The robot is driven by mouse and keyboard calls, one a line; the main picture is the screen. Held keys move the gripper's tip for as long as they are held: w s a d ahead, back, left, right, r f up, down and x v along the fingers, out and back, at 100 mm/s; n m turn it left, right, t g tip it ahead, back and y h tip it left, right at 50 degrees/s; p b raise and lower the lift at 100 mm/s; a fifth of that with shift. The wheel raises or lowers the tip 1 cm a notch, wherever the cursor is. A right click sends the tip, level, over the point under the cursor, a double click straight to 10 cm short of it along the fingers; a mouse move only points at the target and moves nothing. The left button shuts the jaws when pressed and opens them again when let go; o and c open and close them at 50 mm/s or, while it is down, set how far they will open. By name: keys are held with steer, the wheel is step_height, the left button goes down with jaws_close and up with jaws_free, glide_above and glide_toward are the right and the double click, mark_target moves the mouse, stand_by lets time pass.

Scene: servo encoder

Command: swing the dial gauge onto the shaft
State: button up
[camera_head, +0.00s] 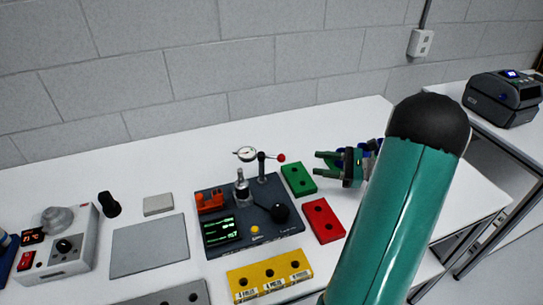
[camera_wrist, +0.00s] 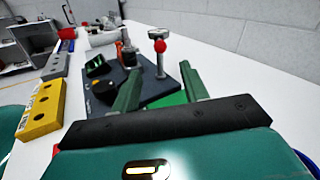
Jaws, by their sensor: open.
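The dial gauge (camera_head: 246,154) is a round white dial on an arm from a dark upright post (camera_head: 262,166). A red ball knob (camera_head: 281,158) is at the arm's other end. In the head view the dial appears just above and behind the metal shaft (camera_head: 241,190); whether they touch I cannot tell. My gripper (camera_head: 318,164) is open and empty, right of the red knob and apart from it. In the wrist view, the red knob (camera_wrist: 159,46) appears beyond and between my fingertips (camera_wrist: 159,76), with the dial (camera_wrist: 158,33) behind it.
The dark fixture base (camera_head: 270,205) carries a green display, an orange block and a black knob. Green (camera_head: 298,179), red (camera_head: 323,220) and yellow (camera_head: 268,278) blocks stand around it. A grey control box (camera_head: 58,245) is at left. The table behind the fixture is clear.

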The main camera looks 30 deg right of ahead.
mark_target(275, 158)
steer(key=x, duration=1.4)
steer(key=shift+c, duration=0.3)
jaws_close()
